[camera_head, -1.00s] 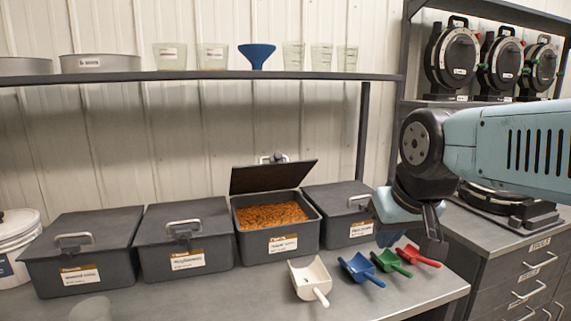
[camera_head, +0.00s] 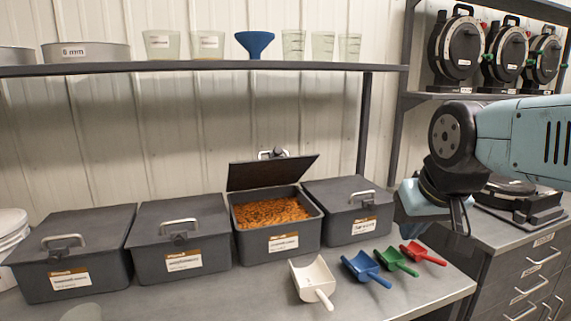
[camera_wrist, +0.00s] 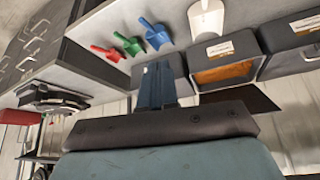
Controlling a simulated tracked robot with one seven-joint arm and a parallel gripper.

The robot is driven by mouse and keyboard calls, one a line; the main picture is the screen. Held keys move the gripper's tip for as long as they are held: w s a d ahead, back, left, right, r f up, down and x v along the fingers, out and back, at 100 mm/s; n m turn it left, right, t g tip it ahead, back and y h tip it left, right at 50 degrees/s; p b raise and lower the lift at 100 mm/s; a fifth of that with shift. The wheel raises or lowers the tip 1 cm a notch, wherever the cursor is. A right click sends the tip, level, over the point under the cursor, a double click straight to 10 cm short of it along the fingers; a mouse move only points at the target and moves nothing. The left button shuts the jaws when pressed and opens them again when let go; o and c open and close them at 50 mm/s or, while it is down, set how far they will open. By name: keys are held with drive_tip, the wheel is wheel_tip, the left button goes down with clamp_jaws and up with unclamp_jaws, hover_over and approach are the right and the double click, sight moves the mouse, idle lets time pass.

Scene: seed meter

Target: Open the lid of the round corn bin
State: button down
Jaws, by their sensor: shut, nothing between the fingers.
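Several dark grey lidded bins stand in a row on the bench. The third bin (camera_head: 252,247) has its lid (camera_head: 270,172) raised and tilted back, and orange-brown grain (camera_head: 270,211) shows inside. The far left bin (camera_head: 72,275), the second bin (camera_head: 180,262) and the right-hand bin (camera_head: 346,225) have their lids down, each with a metal handle. The label print is too small to read, so I cannot tell which bin is the round corn bin. My gripper (camera_wrist: 158,68) is shut and empty. In the head view it hangs right of the right-hand bin, apart from the handles.
A white scoop (camera_head: 310,279), a blue scoop (camera_head: 364,268), a green scoop (camera_head: 397,261) and a red scoop (camera_head: 422,252) lie before the bins. A shelf (camera_head: 210,68) with cups and a blue funnel (camera_head: 255,43) runs above. A white bucket (camera_head: 10,232) stands at the far left.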

drive_tip(key=w+a+f+n+t+y, duration=0.15)
drive_tip(key=w+n+t, duration=0.25)
drive_tip(key=w, duration=1)
drive_tip(key=w+a+f+n+t+y, duration=0.15)
drive_tip(key=w+n+t, duration=0.25)
drive_tip(key=w, duration=0.9)
drive_tip(key=n+t+y, duration=0.3)
drive_tip(key=n+y, duration=0.3)
drive_tip(key=y, duration=1)
approach(280, 155)
drive_tip(key=x, duration=0.6)
drive_tip(key=shift+w+a+r, duration=0.2)
drive_tip(key=shift+w+r, duration=0.05)
drive_tip(key=shift+r, duration=0.05)
